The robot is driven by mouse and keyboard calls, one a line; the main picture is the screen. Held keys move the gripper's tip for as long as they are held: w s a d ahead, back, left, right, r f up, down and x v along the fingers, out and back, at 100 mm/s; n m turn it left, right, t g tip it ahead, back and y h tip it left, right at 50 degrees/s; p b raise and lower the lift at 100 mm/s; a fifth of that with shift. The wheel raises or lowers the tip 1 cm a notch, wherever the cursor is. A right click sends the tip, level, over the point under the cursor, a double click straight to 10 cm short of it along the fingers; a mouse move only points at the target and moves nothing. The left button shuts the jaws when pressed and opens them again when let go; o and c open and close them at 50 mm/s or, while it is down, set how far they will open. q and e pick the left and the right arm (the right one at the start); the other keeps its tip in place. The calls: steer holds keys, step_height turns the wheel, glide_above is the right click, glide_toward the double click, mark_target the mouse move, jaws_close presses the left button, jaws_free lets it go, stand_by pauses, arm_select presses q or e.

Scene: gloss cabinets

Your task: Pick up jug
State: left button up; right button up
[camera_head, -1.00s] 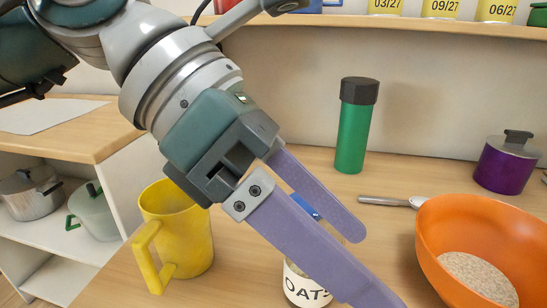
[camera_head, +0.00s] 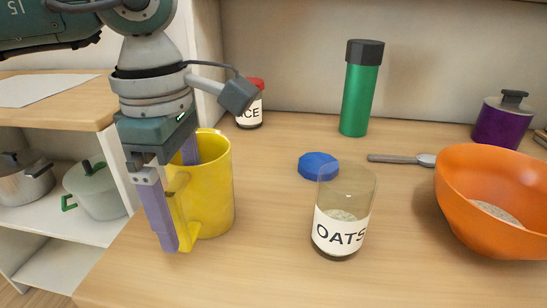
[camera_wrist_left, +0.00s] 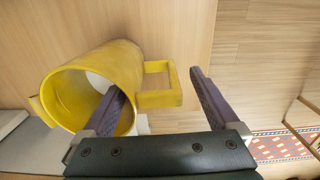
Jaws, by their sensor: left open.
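The yellow jug (camera_head: 215,190) stands upright on the wooden counter, left of the oats jar. In the left wrist view the jug (camera_wrist_left: 118,68) shows its open mouth and its handle (camera_wrist_left: 160,98). My left gripper (camera_head: 184,222) points down at the jug and is open. One finger reaches into the jug's mouth, its tip hidden by the wall in the head view. The other finger is outside, beyond the handle, so the handle and near wall lie between the fingers. I cannot tell whether either finger touches the jug. My right gripper is not in view.
The open oats jar (camera_head: 342,225) stands right of the jug, with a blue lid (camera_head: 318,165) behind it. An orange bowl (camera_head: 480,205), spoon (camera_head: 400,159), green bottle (camera_head: 357,100), purple pot (camera_head: 500,125) and red-topped jar (camera_head: 250,108) stand around. The counter's left edge is close to the jug.

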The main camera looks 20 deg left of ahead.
mark_target(187, 227)
arm_select(q)
steer(key=f, duration=0.4)
steer(key=shift+a+f, duration=0.2)
steer(key=shift+c, duration=0.3)
jaws_close()
stand_by(0.4)
